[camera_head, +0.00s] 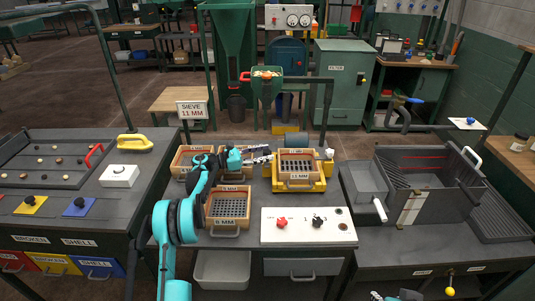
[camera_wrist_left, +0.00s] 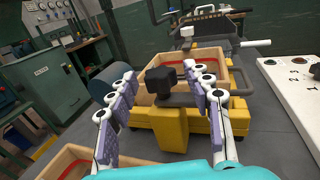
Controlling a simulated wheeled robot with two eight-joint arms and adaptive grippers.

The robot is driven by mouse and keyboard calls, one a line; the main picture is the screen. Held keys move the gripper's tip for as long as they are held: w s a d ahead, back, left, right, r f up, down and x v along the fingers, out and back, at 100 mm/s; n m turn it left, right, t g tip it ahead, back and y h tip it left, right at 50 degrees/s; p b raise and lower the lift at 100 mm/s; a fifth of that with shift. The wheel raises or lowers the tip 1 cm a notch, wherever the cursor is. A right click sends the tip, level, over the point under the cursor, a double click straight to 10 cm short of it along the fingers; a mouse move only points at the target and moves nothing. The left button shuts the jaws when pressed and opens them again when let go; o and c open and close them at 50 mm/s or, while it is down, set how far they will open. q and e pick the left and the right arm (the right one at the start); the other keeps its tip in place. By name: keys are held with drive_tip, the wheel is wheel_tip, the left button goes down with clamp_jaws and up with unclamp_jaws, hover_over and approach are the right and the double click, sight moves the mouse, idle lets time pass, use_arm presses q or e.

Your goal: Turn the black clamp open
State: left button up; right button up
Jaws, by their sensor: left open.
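The black clamp (camera_wrist_left: 162,84) shows in the left wrist view as a black knob with a dark grey arm on a yellow block. It stands at the near side of the yellow sieve base (camera_wrist_left: 205,120), which carries a wooden sieve box (camera_wrist_left: 208,62). My left gripper (camera_wrist_left: 165,92) is open, with one finger on each side of the knob; I cannot tell whether they touch it. In the head view my left gripper (camera_head: 262,155) reaches the left side of the yellow base (camera_head: 320,185) and hides the clamp. Only a bit of my right gripper (camera_head: 378,296) shows at the bottom edge.
Wooden sieve boxes stand left of the base, one at the front (camera_head: 229,208) and others behind. A white panel with red and black knobs (camera_head: 308,226) lies in front. A grey bin (camera_head: 425,190) stands on the right bench. A green post rises behind the base.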

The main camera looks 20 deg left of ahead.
use_arm(q)
drive_tip(key=v, duration=1)
drive_tip(key=shift+s+a, duration=0.15)
drive_tip(key=shift+a, duration=0.05)
